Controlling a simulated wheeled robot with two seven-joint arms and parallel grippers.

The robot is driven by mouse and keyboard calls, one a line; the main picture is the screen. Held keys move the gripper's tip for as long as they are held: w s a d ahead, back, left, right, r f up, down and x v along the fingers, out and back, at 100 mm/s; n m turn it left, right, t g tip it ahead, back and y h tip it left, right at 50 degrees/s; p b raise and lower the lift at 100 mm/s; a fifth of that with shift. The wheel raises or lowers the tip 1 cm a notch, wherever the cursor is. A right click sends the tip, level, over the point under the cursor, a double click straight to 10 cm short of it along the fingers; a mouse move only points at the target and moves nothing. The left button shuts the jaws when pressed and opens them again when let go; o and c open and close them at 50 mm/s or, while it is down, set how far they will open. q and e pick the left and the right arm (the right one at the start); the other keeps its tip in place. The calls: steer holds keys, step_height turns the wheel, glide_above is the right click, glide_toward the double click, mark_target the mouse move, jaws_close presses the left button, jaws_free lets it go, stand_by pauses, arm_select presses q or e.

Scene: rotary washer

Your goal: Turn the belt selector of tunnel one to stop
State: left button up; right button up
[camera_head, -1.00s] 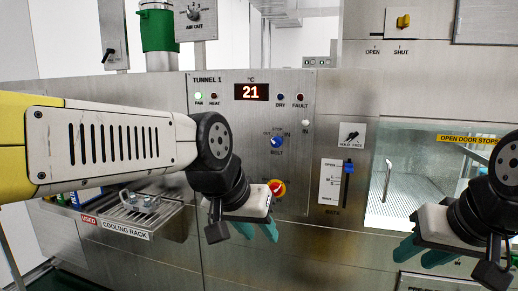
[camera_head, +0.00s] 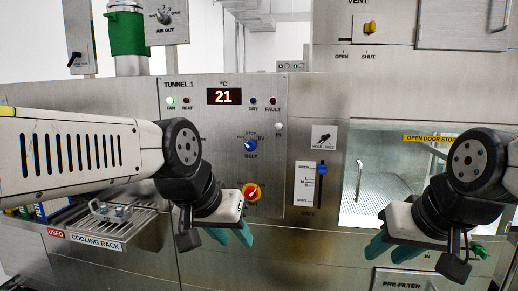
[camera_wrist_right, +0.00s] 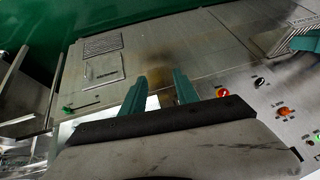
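The belt selector of tunnel one is a blue knob (camera_head: 250,145) on the upright steel TUNNEL 1 panel (camera_head: 210,130) in the head view. STOP is printed above it and IN to its right. My right gripper (camera_head: 392,248) is lower right, before the lit window, touching nothing. In the right wrist view its fingers (camera_wrist_right: 160,95) are apart and empty.
A red and yellow rotary switch (camera_head: 252,192) sits below the belt selector, just above my left gripper. A gate slider (camera_head: 321,169) is to the right. A cooling rack (camera_head: 100,222) juts out at lower left. A lit window (camera_head: 365,170) is at right.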

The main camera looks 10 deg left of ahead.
steer(key=o, duration=0.3)
steer(key=shift+w, duration=0.15)
steer(key=shift+o, duration=0.7)
steer(key=w+a+r+n+t, duration=0.1)
steer(key=w+a+r, duration=0.1)
steer(key=w, duration=0.5)
steer(key=w+a+r+n+t+y, duration=0.1)
steer(key=w+a+r+t, duration=0.1)
steer(key=w+a, duration=0.3)
steer(key=shift+w+a+r+n+y, duration=0.15)
steer(key=shift+w+a+n+y, duration=0.2)
steer(key=shift+w, duration=0.9)
steer(key=w+a+r+n+t+y, duration=0.2)
steer(key=w+a+t, duration=0.2)
steer(key=w+a, duration=0.6)
steer(key=w+a+r+n+t+y, duration=0.15)
steer(key=w+a+t, duration=0.25)
steer(key=w+a, duration=0.55)
steer(key=t+h, duration=0.1)
steer(key=t, duration=0.1)
glide_toward(250, 149)
steer(key=w+r, duration=0.2)
step_height(250, 149, down, 3)
steer(key=a+m+t+h, duration=0.2)
steer(key=m+t+h, duration=0.1)
steer(key=x, duration=0.7)
steer(key=shift+w+a, duration=0.1)
steer(key=shift+w, duration=0.1)
